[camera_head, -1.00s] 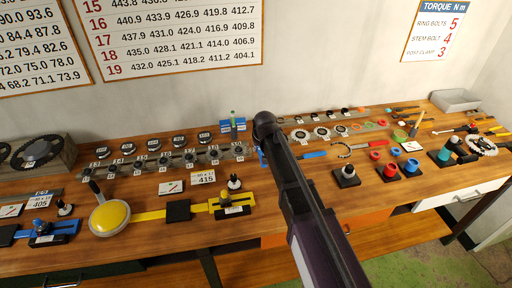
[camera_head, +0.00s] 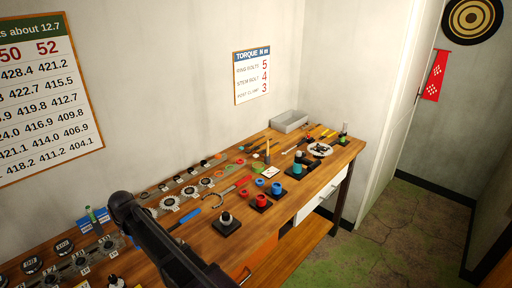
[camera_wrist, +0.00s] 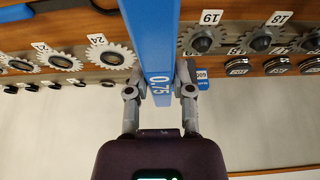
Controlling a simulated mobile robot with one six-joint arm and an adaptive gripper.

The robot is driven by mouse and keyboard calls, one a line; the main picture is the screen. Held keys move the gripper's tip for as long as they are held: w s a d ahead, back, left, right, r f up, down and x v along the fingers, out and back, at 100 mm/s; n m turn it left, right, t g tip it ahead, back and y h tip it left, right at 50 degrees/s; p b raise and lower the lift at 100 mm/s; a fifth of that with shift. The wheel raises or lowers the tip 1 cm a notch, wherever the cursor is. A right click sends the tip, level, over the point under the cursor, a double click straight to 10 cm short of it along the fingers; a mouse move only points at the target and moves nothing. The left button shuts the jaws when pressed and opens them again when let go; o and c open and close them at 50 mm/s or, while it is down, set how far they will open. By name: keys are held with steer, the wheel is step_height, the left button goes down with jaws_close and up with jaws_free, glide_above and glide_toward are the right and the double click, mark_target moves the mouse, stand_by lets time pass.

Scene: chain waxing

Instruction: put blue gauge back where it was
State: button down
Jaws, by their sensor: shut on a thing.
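The blue gauge (camera_wrist: 158,35), a long flat bar marked 0.75, is between the fingers of my gripper (camera_wrist: 159,82) in the wrist view. My gripper is shut on it, and the bar runs from the fingers out past the top edge. It is over the bench between two groups of numbered cogs. In the head view my arm hides the gripper, and I cannot make out the held gauge. A small blue block (camera_head: 92,222) with a green upright piece stands at the back of the bench; a labelled blue piece (camera_wrist: 203,76) shows right of my gripper.
Cogs tagged 19 and 18 (camera_wrist: 260,40) lie right of the gauge; the cog tagged 24 (camera_wrist: 110,55) lies left. A blue-handled tool (camera_head: 187,220), red and blue cups (camera_head: 262,200) and a grey tray (camera_head: 289,121) are on the bench. Floor is open at right.

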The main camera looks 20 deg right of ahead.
steer(key=shift+r+p, duration=1.15)
steer(key=shift+r, duration=0.4)
